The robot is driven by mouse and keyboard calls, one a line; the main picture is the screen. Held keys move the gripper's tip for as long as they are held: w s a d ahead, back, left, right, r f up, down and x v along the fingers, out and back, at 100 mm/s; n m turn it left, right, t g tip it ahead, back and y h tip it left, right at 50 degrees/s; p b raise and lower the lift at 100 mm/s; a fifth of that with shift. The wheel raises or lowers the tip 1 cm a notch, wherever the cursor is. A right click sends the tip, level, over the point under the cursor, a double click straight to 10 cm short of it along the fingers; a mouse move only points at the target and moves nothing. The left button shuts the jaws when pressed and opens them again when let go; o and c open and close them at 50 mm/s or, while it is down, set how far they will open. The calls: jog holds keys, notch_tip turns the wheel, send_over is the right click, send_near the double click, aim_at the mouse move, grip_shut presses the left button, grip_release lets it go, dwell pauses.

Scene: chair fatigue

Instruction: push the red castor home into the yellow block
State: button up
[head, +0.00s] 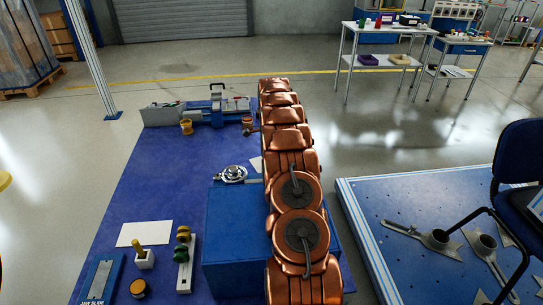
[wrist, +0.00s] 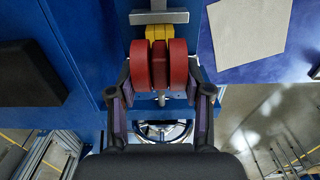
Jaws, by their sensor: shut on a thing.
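The red castor (wrist: 178,66), a twin wheel with a dark red middle, is in the middle of the wrist view. My gripper (wrist: 161,88) is shut on it, with one dark finger at each side of the wheels. The yellow block (wrist: 158,32) shows just beyond the castor, under a grey metal bar. The castor's wheels partly cover the block. In the head view my arm hides the gripper, and I cannot make out the castor or block there.
A white sheet (wrist: 248,32) lies right of the castor, and a black pad (wrist: 30,85) lies left. In the head view a blue bench (head: 150,190) carries a vice-like machine (head: 215,109) and small parts. A blue platform (head: 405,205) with a chair (head: 518,165) stands right.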

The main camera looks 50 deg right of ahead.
jog(key=shift+f+b, duration=0.5)
jog(key=shift+f, duration=1.15)
jog(key=o, duration=1.2)
jog(key=shift+c, duration=0.2)
jog(key=shift+r, duration=0.1)
notch_tip(320, 180, up, 12)
jog(key=shift+f, duration=0.1)
dwell(0.4)
